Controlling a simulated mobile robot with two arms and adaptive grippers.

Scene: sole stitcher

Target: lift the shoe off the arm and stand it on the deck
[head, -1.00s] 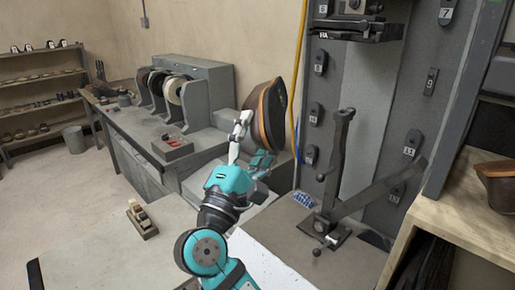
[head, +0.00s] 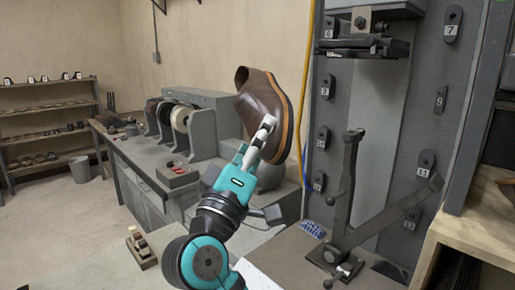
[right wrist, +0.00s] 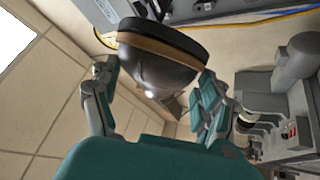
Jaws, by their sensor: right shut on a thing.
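The brown shoe (head: 256,97) with a tan welt and dark sole is held up in the air in the head view, tilted with its opening at the upper left. My right gripper (head: 264,138) is shut on it. The right wrist view shows the shoe (right wrist: 160,62) between the fingers of this gripper (right wrist: 153,88). The dark metal arm (head: 350,185) of the stitcher stands bare to the right, clear of the shoe. The grey deck (head: 290,250) lies around the arm's foot. My left gripper is not in view.
A blue patterned patch (head: 312,229) lies on the deck near the arm's foot. A slanted lever (head: 395,212) rises to the right. A wooden bench (head: 470,225) stands at the right. A grey machine with wheels (head: 190,115) stands behind at the left.

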